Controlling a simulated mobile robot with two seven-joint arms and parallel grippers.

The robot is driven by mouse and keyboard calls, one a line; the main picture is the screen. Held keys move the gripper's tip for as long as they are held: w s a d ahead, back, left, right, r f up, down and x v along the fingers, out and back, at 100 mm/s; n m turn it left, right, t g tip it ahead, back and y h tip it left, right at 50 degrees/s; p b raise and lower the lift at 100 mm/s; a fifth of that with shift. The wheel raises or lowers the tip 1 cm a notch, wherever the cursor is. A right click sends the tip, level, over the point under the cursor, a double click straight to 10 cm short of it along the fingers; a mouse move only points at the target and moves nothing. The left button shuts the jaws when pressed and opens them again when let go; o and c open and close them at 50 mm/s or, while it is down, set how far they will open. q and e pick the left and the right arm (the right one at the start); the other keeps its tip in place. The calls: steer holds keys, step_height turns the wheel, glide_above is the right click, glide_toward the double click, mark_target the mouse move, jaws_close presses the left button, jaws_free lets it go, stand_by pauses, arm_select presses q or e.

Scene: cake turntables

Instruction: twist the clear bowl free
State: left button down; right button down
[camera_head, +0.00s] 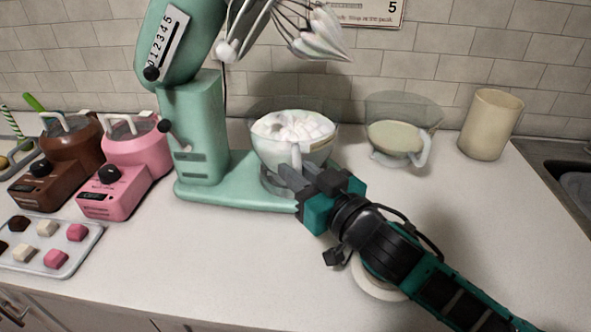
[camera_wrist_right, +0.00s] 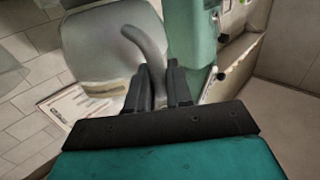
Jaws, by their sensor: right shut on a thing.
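The clear bowl (camera_head: 324,150) holds white fluffy cream and sits upright on the base of the green stand mixer (camera_head: 200,130). The mixer's head is tilted up, with the whisk (camera_head: 290,28) raised above the bowl and white cream on it. My right gripper (camera_head: 287,178) is at the bowl's front, shut on its handle. In the right wrist view the bowl (camera_wrist_right: 105,45) fills the upper left, and its curved handle (camera_wrist_right: 150,50) runs down between the fingers of my right gripper (camera_wrist_right: 159,88). My left gripper is not in view.
A second clear bowl (camera_head: 398,135) with pale batter and a beige canister (camera_head: 490,125) stand at the back right. Brown (camera_head: 75,155) and pink (camera_head: 135,160) machines and a tray of sweets (camera_head: 85,240) are at left. A round white item (camera_head: 375,280) lies under my right arm. The front middle counter is clear.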

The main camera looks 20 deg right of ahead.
steer(key=shift+d, duration=0.15)
steer(key=shift+s+d+n+g+y+p, duration=0.1)
steer(key=shift+d+n+g+y+p, duration=0.5)
steer(key=shift+y, duration=0.4)
steer(key=shift+d, duration=0.2)
steer(key=shift+d+r+n+y+p, duration=0.1)
steer(key=shift+d+n+y+p, duration=0.1)
steer(key=shift+n+y+p, duration=0.15)
steer(key=shift+d+n+g+y, duration=0.4)
steer(key=shift+d+n+y, duration=0.05)
steer(key=shift+d+y, duration=0.1)
steer(key=shift+d+n+g+y, duration=0.7)
steer(key=shift+y, duration=0.2)
